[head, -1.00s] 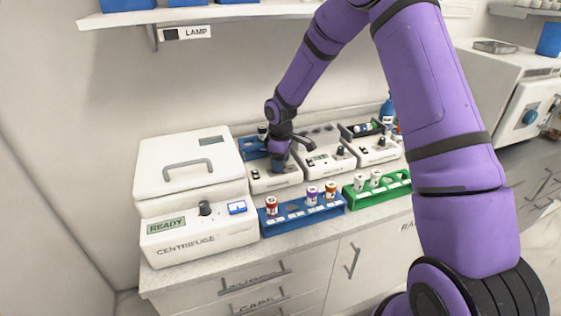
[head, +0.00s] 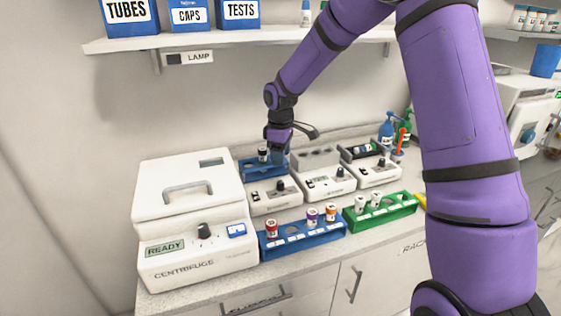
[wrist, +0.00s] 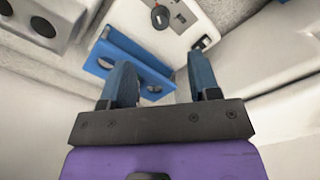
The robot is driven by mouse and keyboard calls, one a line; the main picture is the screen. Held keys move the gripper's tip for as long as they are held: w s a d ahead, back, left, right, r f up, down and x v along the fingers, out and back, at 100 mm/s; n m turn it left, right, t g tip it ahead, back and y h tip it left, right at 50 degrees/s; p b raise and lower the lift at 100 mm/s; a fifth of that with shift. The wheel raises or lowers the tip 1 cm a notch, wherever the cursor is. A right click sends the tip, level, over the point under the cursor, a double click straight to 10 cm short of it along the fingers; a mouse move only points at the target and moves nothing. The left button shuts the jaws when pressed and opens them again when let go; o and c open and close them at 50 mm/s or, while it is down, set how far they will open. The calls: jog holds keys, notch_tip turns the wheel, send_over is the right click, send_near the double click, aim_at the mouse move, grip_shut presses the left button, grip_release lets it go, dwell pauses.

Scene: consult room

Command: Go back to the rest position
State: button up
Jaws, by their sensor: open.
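My gripper (head: 277,157) hangs above the back row of the counter, pointing down, near a blue rack (head: 252,172) behind the left white device. In the wrist view its two blue fingers (wrist: 160,85) are spread apart with nothing between them. The blue rack also shows in the wrist view (wrist: 122,50), beyond and between the fingers. My purple arm crosses the right half of the head view.
The white centrifuge (head: 190,190) stands at the left. A front blue rack (head: 300,238) holds capped tubes, and a green rack (head: 395,208) holds white-capped ones. White devices (head: 328,183) line the back. A shelf (head: 230,38) with blue boxes is above. Bottles (head: 386,131) stand at back right.

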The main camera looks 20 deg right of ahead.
dwell(0.4)
jog(key=s+d+r+m+t+h, duration=0.15)
jog(key=s+r+m, duration=0.35)
jog(key=s+r, duration=1.2)
jog(key=s+d+r+m+t, duration=0.1)
jog(key=s+r+m+t, duration=0.1)
jog(key=s, duration=0.8)
jog(key=s+d+r+m+t+y, duration=0.1)
jog(key=s+r+m, duration=0.2)
jog(key=s, duration=0.8)
jog(key=shift+d+r+m+t, duration=0.3)
jog(key=shift+d+t, duration=0.05)
jog(key=shift+d, duration=0.05)
